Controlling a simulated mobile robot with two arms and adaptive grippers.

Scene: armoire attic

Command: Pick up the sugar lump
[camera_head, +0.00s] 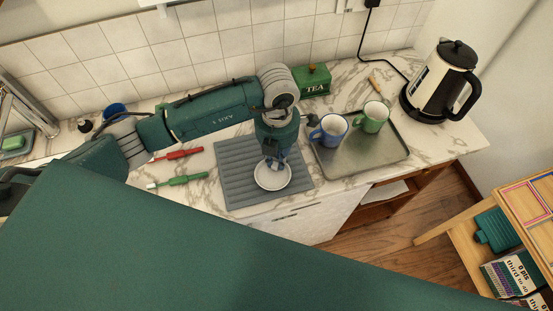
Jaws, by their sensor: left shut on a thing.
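My left gripper (276,161) reaches down from above, its fingertips over the small white saucer (270,184). The fingers are shut on a small pale thing, which I take to be the sugar lump. The lump is mostly hidden by the fingers and hard to tell from the white saucer. I cannot tell if it still touches the saucer. The saucer lies on a grey ribbed mat (235,180) on the marble counter. My right gripper is not in view.
A grey tray (350,163) holds a blue mug (332,133) and a green mug (372,118) just right of the gripper. A green TEA tin (314,82) stands behind. A kettle (436,85) stands at right. Red (180,154) and green (181,180) handled tools lie left of the mat.

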